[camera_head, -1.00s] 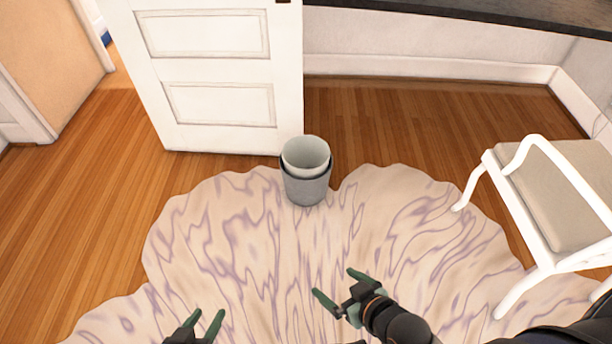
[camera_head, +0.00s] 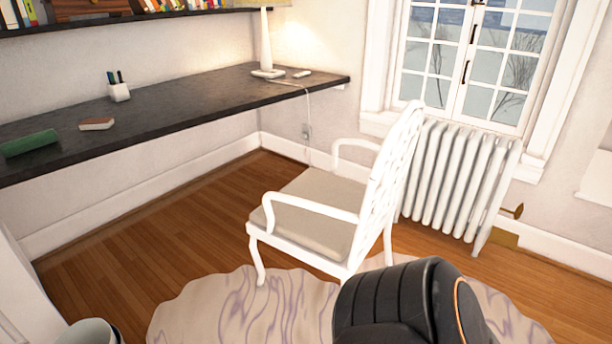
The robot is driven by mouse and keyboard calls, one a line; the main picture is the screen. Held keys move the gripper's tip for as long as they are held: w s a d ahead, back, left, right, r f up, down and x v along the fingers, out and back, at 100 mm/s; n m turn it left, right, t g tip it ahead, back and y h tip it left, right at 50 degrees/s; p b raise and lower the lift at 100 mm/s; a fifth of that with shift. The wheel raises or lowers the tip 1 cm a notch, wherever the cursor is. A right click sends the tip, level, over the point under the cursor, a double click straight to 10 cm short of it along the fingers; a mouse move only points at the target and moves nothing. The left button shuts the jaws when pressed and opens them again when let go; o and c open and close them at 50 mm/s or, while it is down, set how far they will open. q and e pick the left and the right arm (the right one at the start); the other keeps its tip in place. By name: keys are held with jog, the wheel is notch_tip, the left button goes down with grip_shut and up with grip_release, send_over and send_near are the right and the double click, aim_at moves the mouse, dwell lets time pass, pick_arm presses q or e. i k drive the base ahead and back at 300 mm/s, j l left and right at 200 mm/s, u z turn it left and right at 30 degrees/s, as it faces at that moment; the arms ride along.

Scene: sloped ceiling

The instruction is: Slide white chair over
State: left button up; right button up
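The white chair (camera_head: 308,216) stands in the middle of the view, with a beige seat, two armrests and a lattice back. Its seat faces left toward the dark desk, and its back is on the right, in front of the radiator. One front leg is at the edge of the rug. My black arm link rises at the bottom, in front of the chair, and covers part of the floor there. Neither gripper shows in the view.
A long dark desk (camera_head: 190,110) runs along the left wall, with a lamp (camera_head: 266,45) near its end. A white radiator (camera_head: 450,180) stands under the window. A grey bin (camera_head: 92,332) is at the bottom left. Wood floor (camera_head: 165,222) is clear under the desk.

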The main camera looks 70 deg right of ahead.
aim_at(330, 223)
jog(key=z, duration=2.4)
